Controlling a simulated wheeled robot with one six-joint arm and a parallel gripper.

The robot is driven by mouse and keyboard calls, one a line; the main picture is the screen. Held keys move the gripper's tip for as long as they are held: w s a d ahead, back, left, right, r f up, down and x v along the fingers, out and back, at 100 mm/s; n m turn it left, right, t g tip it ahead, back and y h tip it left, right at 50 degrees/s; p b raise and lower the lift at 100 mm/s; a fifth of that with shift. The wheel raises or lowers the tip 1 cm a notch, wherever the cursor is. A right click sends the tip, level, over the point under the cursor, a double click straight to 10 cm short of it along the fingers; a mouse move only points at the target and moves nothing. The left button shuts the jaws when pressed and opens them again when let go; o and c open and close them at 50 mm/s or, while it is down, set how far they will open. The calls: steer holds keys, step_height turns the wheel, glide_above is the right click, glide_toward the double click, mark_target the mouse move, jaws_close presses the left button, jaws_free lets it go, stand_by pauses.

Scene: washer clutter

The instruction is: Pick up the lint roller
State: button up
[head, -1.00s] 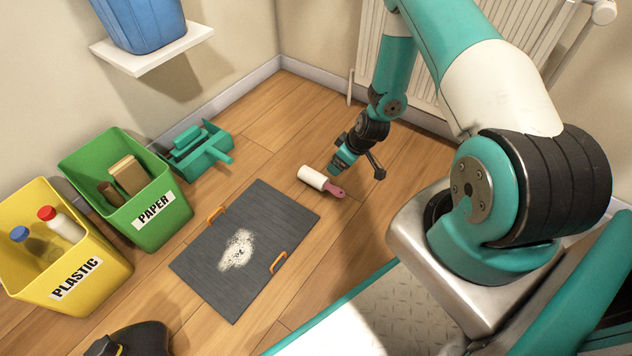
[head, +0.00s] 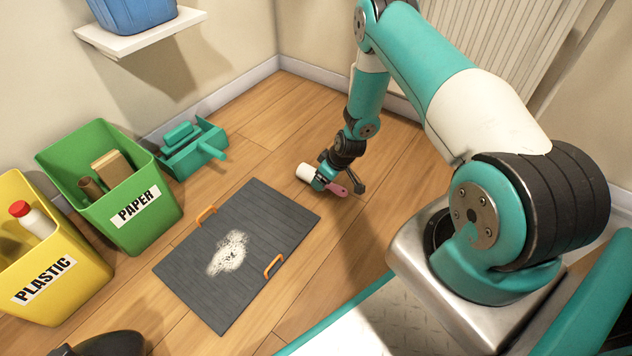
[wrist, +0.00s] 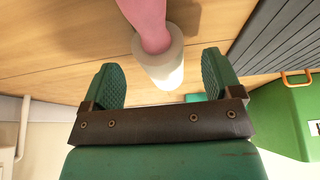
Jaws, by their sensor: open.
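The lint roller has a white roll and a pink handle and lies on the wooden floor to the right of the dark mat. In the head view its white roll (head: 305,171) shows left of my gripper (head: 325,180), and its pink handle sticks out to the right. My gripper hides its middle. In the wrist view the lint roller (wrist: 160,58) lies between and beyond the two green fingertips of my gripper (wrist: 163,85). The gripper is open, with a gap on both sides of the roll; no contact can be made out.
A dark mat (head: 260,215) with orange handles and white powder lies left of the roller. A teal dustpan (head: 190,155), a green paper bin (head: 120,215) and a yellow plastic bin (head: 75,285) stand further left. A radiator (head: 490,45) is behind my arm.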

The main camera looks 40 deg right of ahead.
steer(key=b+x, duration=0.2)
steer(key=x, duration=0.1)
steer(key=shift+w+f, duration=0.1)
steer(key=shift+f, duration=0.05)
steer(key=c, duration=1.1)
steer(key=shift+o, duration=0.2)
steer(key=shift+r, duration=0.25)
step_height(320, 180, up, 20)
steer(key=p, duration=1.2)
steer(key=shift+f, duration=0.1)
